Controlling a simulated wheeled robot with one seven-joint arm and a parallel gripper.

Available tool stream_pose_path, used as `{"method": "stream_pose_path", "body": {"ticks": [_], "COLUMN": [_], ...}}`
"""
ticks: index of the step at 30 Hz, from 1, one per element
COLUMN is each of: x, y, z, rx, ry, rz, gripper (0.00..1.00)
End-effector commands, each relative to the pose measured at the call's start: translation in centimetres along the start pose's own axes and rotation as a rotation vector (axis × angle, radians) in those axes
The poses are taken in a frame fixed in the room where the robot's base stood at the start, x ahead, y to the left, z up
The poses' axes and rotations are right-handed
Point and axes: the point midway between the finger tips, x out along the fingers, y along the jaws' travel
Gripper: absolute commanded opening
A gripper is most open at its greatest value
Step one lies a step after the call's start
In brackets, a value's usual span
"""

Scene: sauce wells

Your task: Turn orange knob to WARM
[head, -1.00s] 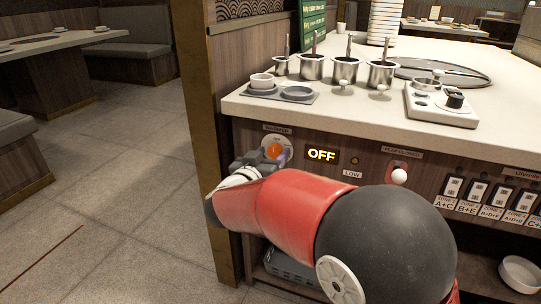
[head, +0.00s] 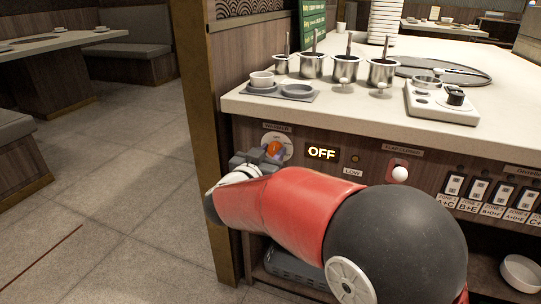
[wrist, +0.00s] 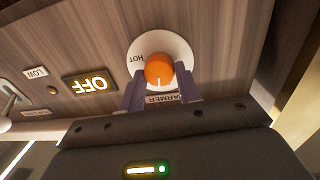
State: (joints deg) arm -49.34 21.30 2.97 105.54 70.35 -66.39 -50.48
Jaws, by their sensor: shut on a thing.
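The orange knob (head: 274,147) sits on a white round dial plate on the wooden front panel under the counter. It also shows in the wrist view (wrist: 159,69), where HOT is readable on the plate and a label ending in ARMER is partly covered. My gripper (wrist: 160,88) is shut on the knob, one finger on each side. In the head view my gripper (head: 262,158) partly hides the dial. A lit display (head: 322,152) beside the knob reads OFF. I cannot read a WARM mark on the dial.
A small lamp (head: 355,158) and a LOW label (head: 352,172) are right of the display. A white ball-ended lever (head: 399,174) and several labelled switches (head: 453,187) follow further right. Sauce pots (head: 346,67) stand on the counter (head: 355,111) above. A wooden post (head: 205,150) stands left.

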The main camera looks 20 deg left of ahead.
Motion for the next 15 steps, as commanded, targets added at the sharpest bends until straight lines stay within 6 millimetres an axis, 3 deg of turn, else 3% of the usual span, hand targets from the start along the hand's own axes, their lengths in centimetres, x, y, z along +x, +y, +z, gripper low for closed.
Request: {"method": "stream_pose_path", "body": {"ticks": [15], "x": [0.02], "y": [0.20], "z": [0.24], "rx": [0.478], "ry": [-0.025], "rz": [-0.005], "gripper": [0.11]}}
